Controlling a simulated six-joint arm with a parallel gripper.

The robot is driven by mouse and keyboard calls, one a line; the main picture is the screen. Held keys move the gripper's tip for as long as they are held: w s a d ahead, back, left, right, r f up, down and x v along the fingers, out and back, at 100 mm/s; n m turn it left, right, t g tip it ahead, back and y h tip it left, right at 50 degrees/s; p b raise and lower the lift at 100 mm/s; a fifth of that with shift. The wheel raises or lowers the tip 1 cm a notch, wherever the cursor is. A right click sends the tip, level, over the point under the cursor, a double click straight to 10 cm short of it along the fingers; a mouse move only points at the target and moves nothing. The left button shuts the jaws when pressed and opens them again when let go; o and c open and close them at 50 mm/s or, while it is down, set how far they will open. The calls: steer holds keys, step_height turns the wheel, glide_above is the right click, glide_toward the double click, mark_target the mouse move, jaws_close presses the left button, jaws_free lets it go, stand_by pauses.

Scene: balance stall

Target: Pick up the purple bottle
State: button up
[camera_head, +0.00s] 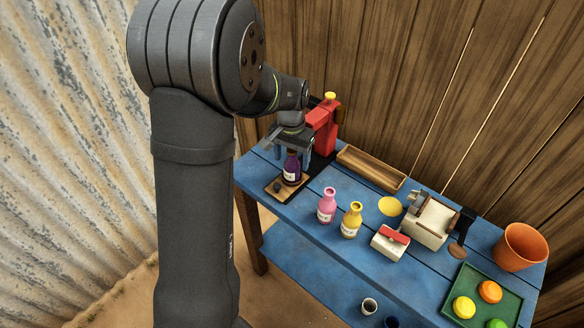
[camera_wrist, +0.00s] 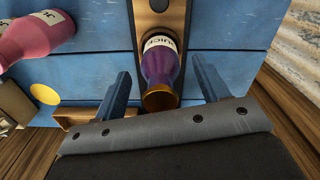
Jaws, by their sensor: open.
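The purple bottle (camera_head: 291,170) stands upright on a small wooden board (camera_head: 276,190) at the left end of the blue table. It has a pale label and an orange-brown rim. In the wrist view the purple bottle (camera_wrist: 159,68) lies between my two fingers, with its mouth toward the camera. My gripper (camera_head: 293,153) is open at the bottle's upper part, one finger on each side. In the wrist view, gaps show between the bottle and both fingers of my gripper (camera_wrist: 160,78). The fingers partly hide the bottle's top in the head view.
A red device (camera_head: 321,128) stands close behind the bottle. A pink bottle (camera_head: 326,207) and a yellow bottle (camera_head: 351,221) stand to the right. Farther right are a wooden tray (camera_head: 345,158), a cream machine (camera_head: 427,223), an orange bucket (camera_head: 522,247) and a green tray (camera_head: 462,282).

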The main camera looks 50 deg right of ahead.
steer(key=shift+f, duration=0.15)
steer(key=c, duration=1.2)
